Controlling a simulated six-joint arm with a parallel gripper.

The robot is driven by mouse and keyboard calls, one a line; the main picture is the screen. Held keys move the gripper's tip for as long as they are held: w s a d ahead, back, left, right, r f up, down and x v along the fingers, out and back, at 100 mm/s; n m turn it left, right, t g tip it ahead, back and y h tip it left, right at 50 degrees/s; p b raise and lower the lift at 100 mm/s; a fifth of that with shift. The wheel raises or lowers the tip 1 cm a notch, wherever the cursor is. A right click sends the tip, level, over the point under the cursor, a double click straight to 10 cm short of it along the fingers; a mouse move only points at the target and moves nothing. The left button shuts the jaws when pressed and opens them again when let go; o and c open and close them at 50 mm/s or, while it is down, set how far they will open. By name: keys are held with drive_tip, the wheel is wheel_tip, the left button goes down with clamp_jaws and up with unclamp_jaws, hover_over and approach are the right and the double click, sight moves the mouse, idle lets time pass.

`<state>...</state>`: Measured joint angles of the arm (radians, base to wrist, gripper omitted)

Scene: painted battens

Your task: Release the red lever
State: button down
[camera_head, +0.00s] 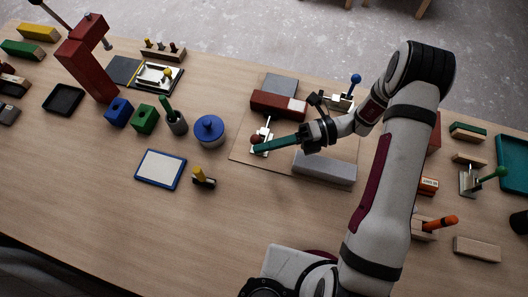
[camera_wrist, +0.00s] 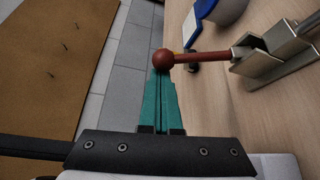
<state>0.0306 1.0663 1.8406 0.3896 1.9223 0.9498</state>
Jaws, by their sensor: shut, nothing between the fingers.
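The red lever has a round red knob (camera_head: 256,139) and a metal bracket (camera_head: 265,132) on a thin brown board (camera_head: 242,153). In the wrist view its knob (camera_wrist: 163,59) sits at the end of a red rod (camera_wrist: 205,56), which runs right into the metal bracket (camera_wrist: 265,60). My gripper (camera_head: 257,150) has long teal fingers, shut and empty. Its tips lie just beside the knob in the head view. In the wrist view the fingertips (camera_wrist: 161,76) come right up to the knob; I cannot tell whether they touch it.
A grey block (camera_head: 325,168) and a red-and-white block (camera_head: 278,104) flank the lever. A blue-knobbed lever (camera_head: 354,80) stands behind my wrist. The front of the table is mostly clear.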

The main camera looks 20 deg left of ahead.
drive_tip(key=w+m+y, duration=0.1)
drive_tip(key=w+r+m+g, duration=0.1)
drive_tip(key=m, duration=0.1)
drive_tip(key=shift+w+r+y, duration=0.1)
drive_tip(key=shift+w+y, duration=0.25)
drive_tip(key=shift+y, duration=0.05)
drive_tip(key=shift+w+r, duration=0.15)
drive_tip(key=shift+w, duration=0.5)
drive_tip(key=w+d, duration=0.1)
drive_tip(key=d, duration=0.8)
drive_tip(key=shift+d, duration=0.2)
